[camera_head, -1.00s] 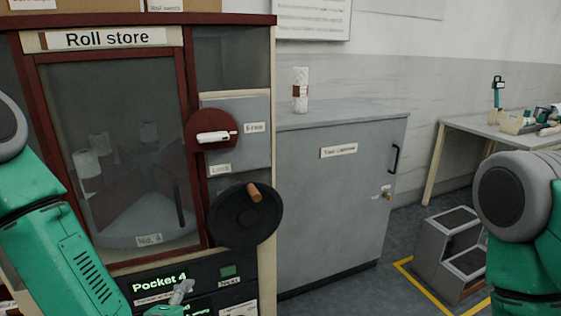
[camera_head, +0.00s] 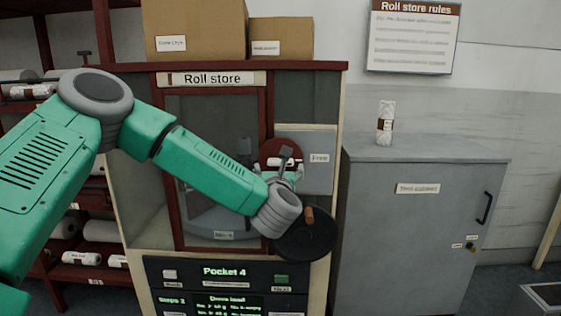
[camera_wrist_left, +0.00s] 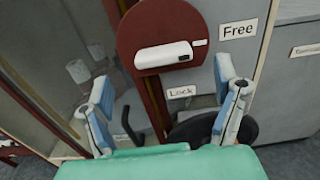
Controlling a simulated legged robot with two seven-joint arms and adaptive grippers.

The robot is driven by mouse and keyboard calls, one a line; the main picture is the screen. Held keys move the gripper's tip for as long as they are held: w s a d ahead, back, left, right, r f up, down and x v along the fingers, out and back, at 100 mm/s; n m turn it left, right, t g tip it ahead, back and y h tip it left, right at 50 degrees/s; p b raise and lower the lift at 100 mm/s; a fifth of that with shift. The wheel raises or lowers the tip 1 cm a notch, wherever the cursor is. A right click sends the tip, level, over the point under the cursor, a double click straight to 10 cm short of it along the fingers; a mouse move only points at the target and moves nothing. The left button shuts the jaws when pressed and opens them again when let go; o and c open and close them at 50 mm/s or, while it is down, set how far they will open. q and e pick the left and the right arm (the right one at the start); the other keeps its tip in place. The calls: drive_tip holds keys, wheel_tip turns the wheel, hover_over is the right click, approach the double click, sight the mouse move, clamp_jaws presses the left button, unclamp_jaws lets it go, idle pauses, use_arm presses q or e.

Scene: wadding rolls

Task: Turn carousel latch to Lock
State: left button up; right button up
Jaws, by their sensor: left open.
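The carousel latch is a white bar handle (camera_wrist_left: 163,54) on a round dark red disc (camera_wrist_left: 152,24) on the Roll store's front. In the left wrist view the bar points right, with the Free label (camera_wrist_left: 238,29) above right and the Lock label (camera_wrist_left: 181,92) below right. My left gripper (camera_wrist_left: 164,80) is open and empty, its fingers apart on either side below the handle, not visibly touching it. In the head view my left gripper (camera_head: 284,170) covers part of the disc and handle and hides the Lock label. My right gripper is out of view.
A black handwheel (camera_head: 305,240) with a wooden knob sits just below the latch. The Roll store's glass door (camera_head: 205,130) is left of it, and a lit panel (camera_head: 224,271) below. A grey tool cabinet (camera_head: 415,240) carrying a wrapped roll (camera_head: 386,124) stands at right.

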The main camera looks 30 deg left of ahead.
sight(278, 163)
use_arm(q)
drive_tip(key=x, duration=0.6)
drive_tip(key=shift+w, duration=0.2)
drive_tip(key=shift+a+f, duration=0.1)
drive_tip(key=shift+a, duration=0.3)
drive_tip(key=shift+d, duration=0.15)
drive_tip(key=shift+d+r, duration=0.2)
drive_tip(key=shift+d, duration=0.3)
drive_tip(key=c, duration=1.2)
